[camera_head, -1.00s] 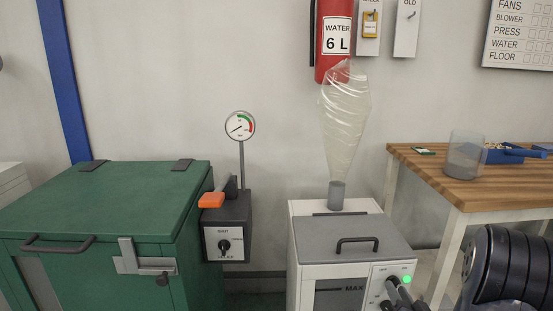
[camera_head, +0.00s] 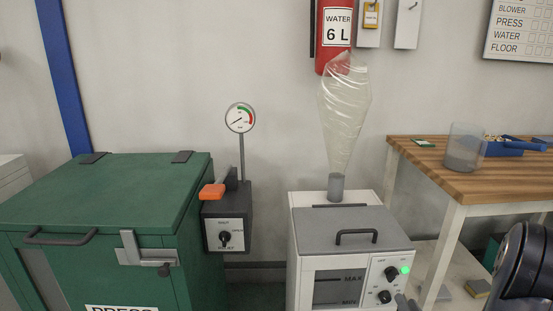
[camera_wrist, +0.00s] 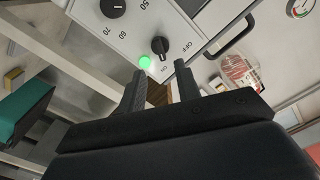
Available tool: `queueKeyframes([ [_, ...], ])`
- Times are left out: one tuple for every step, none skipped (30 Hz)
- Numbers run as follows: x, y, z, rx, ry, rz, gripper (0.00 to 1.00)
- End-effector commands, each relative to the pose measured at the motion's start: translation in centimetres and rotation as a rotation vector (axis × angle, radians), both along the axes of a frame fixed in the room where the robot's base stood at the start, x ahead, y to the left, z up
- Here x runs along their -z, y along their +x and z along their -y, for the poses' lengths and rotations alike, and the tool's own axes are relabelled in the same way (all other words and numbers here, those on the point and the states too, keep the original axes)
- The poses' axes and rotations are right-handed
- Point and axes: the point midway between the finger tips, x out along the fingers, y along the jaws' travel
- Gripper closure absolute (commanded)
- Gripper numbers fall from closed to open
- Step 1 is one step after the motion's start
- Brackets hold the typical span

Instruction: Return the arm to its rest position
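My gripper (camera_wrist: 160,72) shows in the wrist view with its two dark fingers apart and nothing between them. It is in front of the control panel of a white-and-grey machine (camera_head: 352,232), apart from the knobs as far as I can see. My dark arm shows at the lower right of the head view, cut off by the edge.
A wooden-topped table (camera_head: 460,187) with a grey cup (camera_head: 463,152) and a blue tray (camera_head: 510,148) stands at the right. A green press box (camera_head: 110,195) and a switch box (camera_head: 226,230) stand at the left. A clear, twisted bag (camera_head: 345,115) rises from the machine.

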Motion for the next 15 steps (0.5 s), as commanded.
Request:
queueKeyframes([
  [0.0, 1.0, -0.2, -0.006, -0.001, 0.001, 0.68],
  [0.0, 1.5, -0.2, -0.004, -0.002, 0.003, 0.68],
  [0.0, 2.3, -0.2, -0.006, -0.003, 0.002, 0.68],
  [0.0, 2.8, -0.2, -0.005, -0.002, 0.002, 0.68],
  [0.0, 3.4, -0.3, -0.005, -0.002, 0.003, 0.68],
  [0.1, 4.3, -0.3, -0.004, -0.002, 0.003, 0.68],
  [0.0, 4.9, -0.3, -0.005, -0.002, 0.003, 0.68],
  [0.0, 5.5, -0.4, -0.004, -0.002, 0.003, 0.68],
  [0.1, 6.3, -0.3, -0.004, -0.002, 0.003, 0.68],
  [0.1, 6.9, -0.4, -0.004, -0.001, 0.003, 0.68],
  [0.1, 7.5, -0.4, -0.004, -0.001, 0.003, 0.68],
  [0.0, 7.6, -0.3, 0.0, -0.021, 0.002, 0.68],
  [0.0, 7.4, -0.3, 0.001, -0.048, 0.003, 0.68],
  [0.0, 7.4, -0.3, 0.001, -0.073, 0.002, 0.68],
  [0.0, 7.4, -0.3, 0.001, -0.106, 0.003, 0.68],
])
